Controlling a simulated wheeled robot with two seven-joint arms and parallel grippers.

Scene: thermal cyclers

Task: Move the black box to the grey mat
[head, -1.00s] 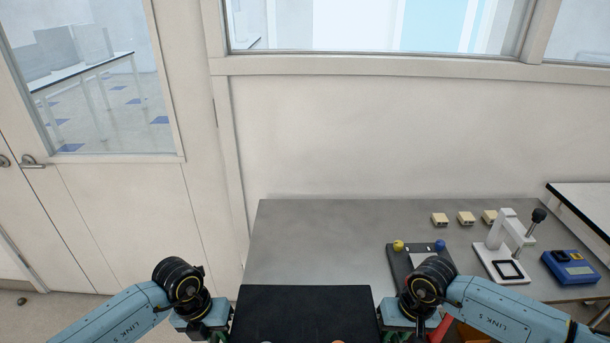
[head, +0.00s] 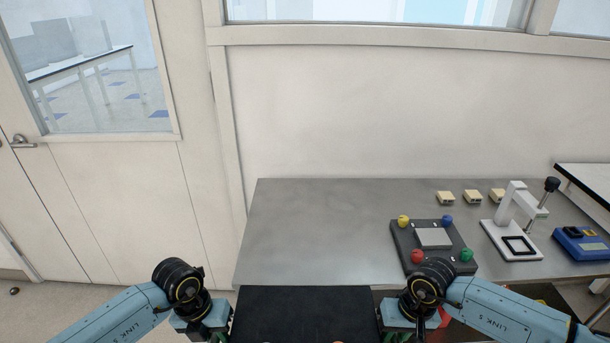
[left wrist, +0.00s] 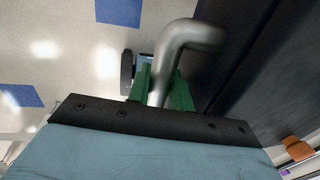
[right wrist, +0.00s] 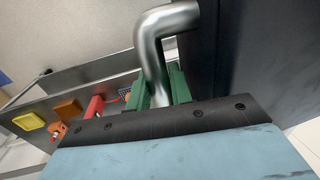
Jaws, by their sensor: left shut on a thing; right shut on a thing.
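The black box (head: 305,312) is in front of me at the bottom of the head view, in front of the table's near edge; its lower part is cut off. My left gripper (left wrist: 162,88) is shut on a bent metal handle (left wrist: 190,35) at the box's left side. My right gripper (right wrist: 163,90) is shut on a matching metal handle (right wrist: 165,20) at its right side. The box's dark wall fills the right of the left wrist view (left wrist: 245,60) and of the right wrist view (right wrist: 250,50). I cannot make out a separate grey mat.
A grey metal table (head: 310,230) lies ahead, its left and middle clear. On its right stand a dark plate with coloured knobs (head: 433,239), a white press (head: 510,228), a blue device (head: 582,243) and small cream blocks (head: 472,197). A wall and door stand behind and left.

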